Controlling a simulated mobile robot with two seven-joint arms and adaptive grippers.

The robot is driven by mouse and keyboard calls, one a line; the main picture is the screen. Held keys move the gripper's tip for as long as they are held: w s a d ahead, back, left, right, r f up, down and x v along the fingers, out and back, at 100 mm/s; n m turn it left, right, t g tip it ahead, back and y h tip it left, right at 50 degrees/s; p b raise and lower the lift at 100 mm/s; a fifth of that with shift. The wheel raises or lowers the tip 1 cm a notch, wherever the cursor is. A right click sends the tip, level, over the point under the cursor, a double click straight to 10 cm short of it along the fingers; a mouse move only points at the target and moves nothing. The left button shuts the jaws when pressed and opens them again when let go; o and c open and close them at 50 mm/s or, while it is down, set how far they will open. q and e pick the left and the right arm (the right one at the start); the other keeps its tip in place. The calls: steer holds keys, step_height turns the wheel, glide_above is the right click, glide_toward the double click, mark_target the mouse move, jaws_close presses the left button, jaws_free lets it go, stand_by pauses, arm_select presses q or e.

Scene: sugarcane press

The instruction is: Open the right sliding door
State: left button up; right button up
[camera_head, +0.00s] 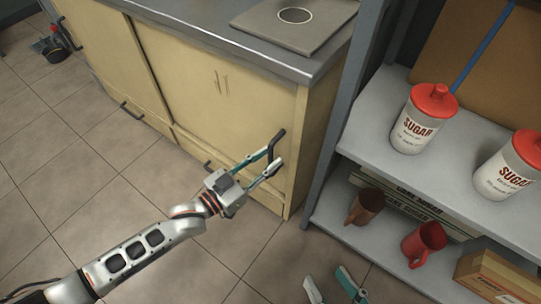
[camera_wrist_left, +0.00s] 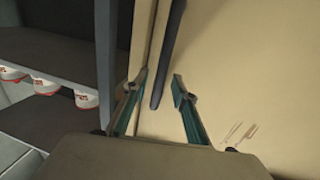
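The right sliding door (camera_head: 235,95) is a beige cabinet panel; it fills much of the left wrist view (camera_wrist_left: 240,65). Its dark bar handle (camera_head: 278,138) is near the door's right edge. My left gripper (camera_head: 265,162) is at this handle with its fingers apart. In the left wrist view the handle (camera_wrist_left: 168,55) runs between the open fingers (camera_wrist_left: 162,86), with a gap visible on the right side; contact on the left is unclear. My right gripper (camera_head: 332,285) shows only its separated fingertips at the bottom edge, empty.
A grey shelf (camera_head: 370,135) on the right holds sugar jars (camera_head: 424,120), with mugs (camera_head: 424,242) and a box (camera_head: 495,280) below. Its upright post stands close to the cabinet. A countertop (camera_head: 240,40) overhangs the door.

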arm_select(q)
steer(key=shift+w+d, duration=0.5)
steer(key=shift+d, duration=0.05)
jaws_close()
steer(key=shift+w+a, duration=0.1)
